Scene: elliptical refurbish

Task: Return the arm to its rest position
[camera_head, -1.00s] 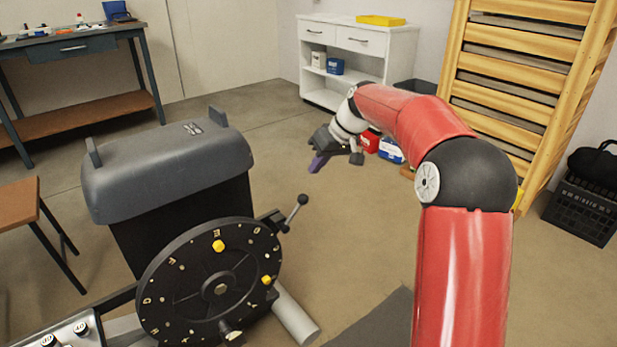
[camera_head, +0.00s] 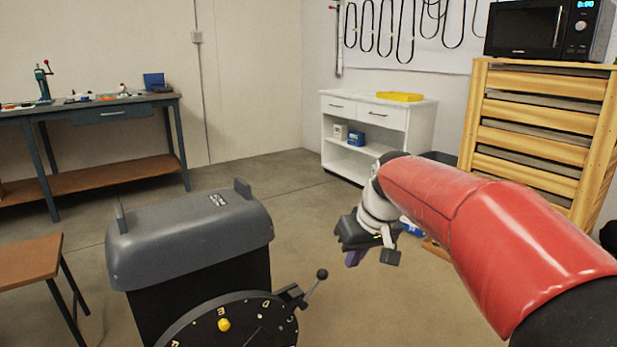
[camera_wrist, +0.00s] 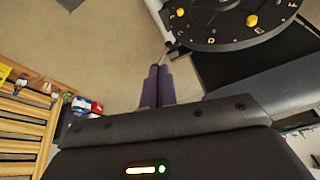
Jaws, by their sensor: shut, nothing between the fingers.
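My red arm (camera_head: 470,213) reaches in from the right side of the head view, bent, with its wrist toward the middle of the room. My gripper (camera_head: 355,258) hangs at the wrist's end, in the air to the right of the grey-topped machine. In the wrist view my gripper's purple fingers (camera_wrist: 158,88) lie together, shut with nothing between them. The floor shows past their tips.
The elliptical machine (camera_head: 190,235) with its black dial (camera_head: 245,325) and lever stands left of my gripper. A white cabinet (camera_head: 385,118) stands behind. A wooden slatted rack (camera_head: 545,120) with a microwave (camera_head: 545,28) is at right. Open floor lies between.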

